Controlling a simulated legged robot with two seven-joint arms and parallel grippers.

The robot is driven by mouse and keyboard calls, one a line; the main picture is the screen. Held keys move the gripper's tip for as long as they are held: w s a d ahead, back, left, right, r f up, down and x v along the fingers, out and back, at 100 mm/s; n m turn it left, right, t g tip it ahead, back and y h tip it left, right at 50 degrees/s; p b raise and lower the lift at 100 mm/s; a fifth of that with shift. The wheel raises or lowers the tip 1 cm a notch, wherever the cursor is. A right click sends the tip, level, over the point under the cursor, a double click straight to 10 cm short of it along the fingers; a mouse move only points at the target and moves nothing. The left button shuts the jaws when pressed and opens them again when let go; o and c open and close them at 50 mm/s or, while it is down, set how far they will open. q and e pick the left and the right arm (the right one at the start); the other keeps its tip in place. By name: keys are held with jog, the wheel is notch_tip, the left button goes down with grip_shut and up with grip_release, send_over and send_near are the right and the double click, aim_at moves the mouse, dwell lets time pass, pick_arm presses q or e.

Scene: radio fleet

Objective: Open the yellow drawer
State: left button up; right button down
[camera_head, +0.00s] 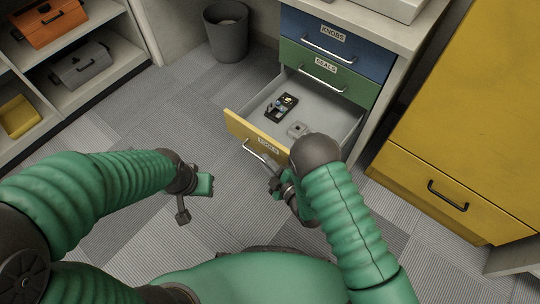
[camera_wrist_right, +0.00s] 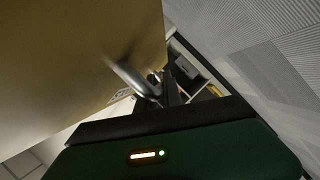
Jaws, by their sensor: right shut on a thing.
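The yellow drawer (camera_head: 238,123) is the lowest of three in the cabinet, and it stands well out, with its grey inside showing. A small dark circuit-like part (camera_head: 281,106) and a pale grey part (camera_head: 298,130) lie in it. My right gripper (camera_head: 272,172) is at the drawer's front, shut on the metal bar handle (camera_head: 254,151); my wrist hides part of the front and its label. In the right wrist view the handle (camera_wrist_right: 132,78) runs between the fingers, beside the yellow front (camera_wrist_right: 70,60). My left gripper (camera_head: 194,200) hangs over the floor, apart from everything; its fingers look spread.
The blue drawer (camera_head: 330,62) and green drawer (camera_head: 310,85) above are shut. A yellow cabinet (camera_head: 440,150) stands close on the right. A dark bin (camera_head: 227,32) stands at the back. Shelves (camera_head: 75,87) are at the left. The floor (camera_head: 170,105) between is clear.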

jog(key=shift+s+a+f, duration=0.25)
jog(key=shift+s+f, duration=0.05)
jog(key=shift+s, duration=0.4)
jog(key=c, duration=1.8)
grip_release()
jog(key=shift+o, duration=0.2)
jog(key=shift+w+r, duration=0.1)
jog(key=p+v, duration=0.6)
jog(key=v, duration=1)
jog(key=shift+s, duration=0.4)
jog(key=shift+s+d+r, duration=0.1)
jog(key=shift+d, duration=0.05)
